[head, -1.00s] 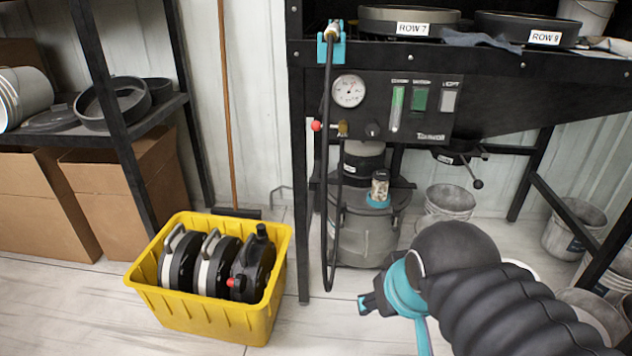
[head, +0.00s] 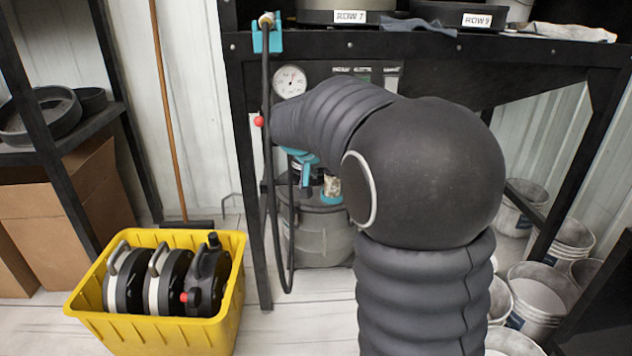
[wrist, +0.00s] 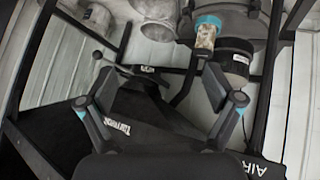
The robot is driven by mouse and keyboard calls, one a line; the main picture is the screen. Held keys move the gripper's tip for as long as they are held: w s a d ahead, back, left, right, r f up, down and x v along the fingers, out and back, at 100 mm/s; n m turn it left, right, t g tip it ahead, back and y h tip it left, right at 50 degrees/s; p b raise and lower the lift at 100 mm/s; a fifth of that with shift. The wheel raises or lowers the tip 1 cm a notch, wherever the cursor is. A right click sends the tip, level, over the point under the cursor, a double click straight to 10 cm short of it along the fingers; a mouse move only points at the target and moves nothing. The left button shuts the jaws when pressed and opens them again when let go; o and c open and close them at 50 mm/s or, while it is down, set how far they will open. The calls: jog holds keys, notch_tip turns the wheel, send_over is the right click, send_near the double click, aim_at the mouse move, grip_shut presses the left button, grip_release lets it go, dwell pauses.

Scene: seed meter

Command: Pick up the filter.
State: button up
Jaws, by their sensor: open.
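The filter (head: 331,188), a small clear cylinder with pale contents and a teal collar, stands on the grey drum (head: 318,240) under the bench in the head view. My arm partly covers it there. In the wrist view the filter (wrist: 205,38) is upper right of centre, beyond the right fingertip, its teal collar toward the top. My gripper (wrist: 163,73) is open and empty, with its fingers wide apart. In the head view my gripper (head: 306,165) is partly hidden behind my arm, just above and left of the filter; contact cannot be told.
A black-framed bench with a gauge (head: 290,81) stands above the drum. A black hose (head: 268,200) hangs left of it. A dark round part (wrist: 232,62) sits beside the filter. A yellow crate (head: 160,330) with several discs is at left; buckets (head: 540,290) stand at right.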

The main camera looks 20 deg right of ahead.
jog(key=w+d+f+m+h, duration=0.1)
jog(key=w+d+f, duration=0.3)
jog(key=w, duration=0.5)
jog(key=w+d+f+m+t+h+b, duration=0.1)
jog(key=w+d+f, duration=0.3)
jog(key=w+f, duration=0.5)
jog(key=w+d+f+m+t+h+b, duration=0.1)
jog(key=w+d+f+m+h, duration=0.2)
jog(key=w, duration=0.8)
jog(key=shift+d+f, duration=0.3)
jog(key=shift+f, duration=0.4)
jog(key=shift+d+f, duration=0.35)
jog(key=shift+f, duration=0.4)
jog(key=shift+d+f, duration=0.3)
jog(key=shift+f, duration=0.4)
jog(key=c, duration=1.3)
